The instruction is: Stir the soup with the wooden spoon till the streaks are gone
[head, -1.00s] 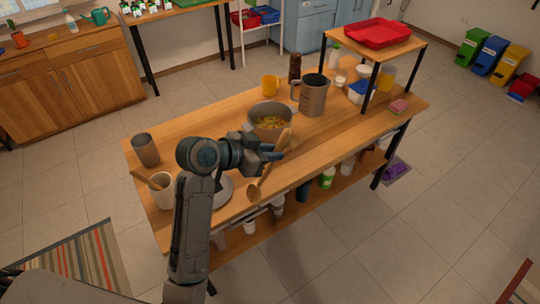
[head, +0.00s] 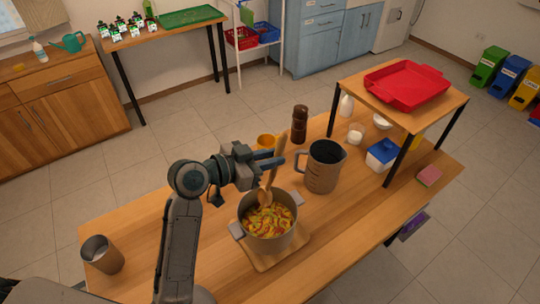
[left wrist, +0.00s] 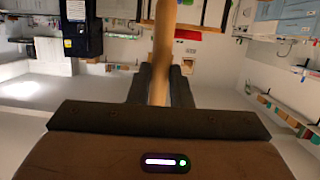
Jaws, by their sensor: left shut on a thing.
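The soup pot (head: 256,243) is a grey metal pot with two side handles, standing on a wooden board (head: 296,251). The soup (head: 268,222) in it is orange-yellow with red and green bits; distinct streaks cannot be made out. My left gripper (head: 274,162) is above the pot's far side, shut on the wooden spoon (head: 265,190). The spoon is tilted a little, its lower end inside the pot at the soup and its handle rising above the jaws. The left wrist view shows the spoon's handle (left wrist: 163,60) between the fingers. My right gripper is not in view.
A red tray (head: 405,86) sits on a raised shelf at right. A grey cup (head: 102,256) stands at the left.

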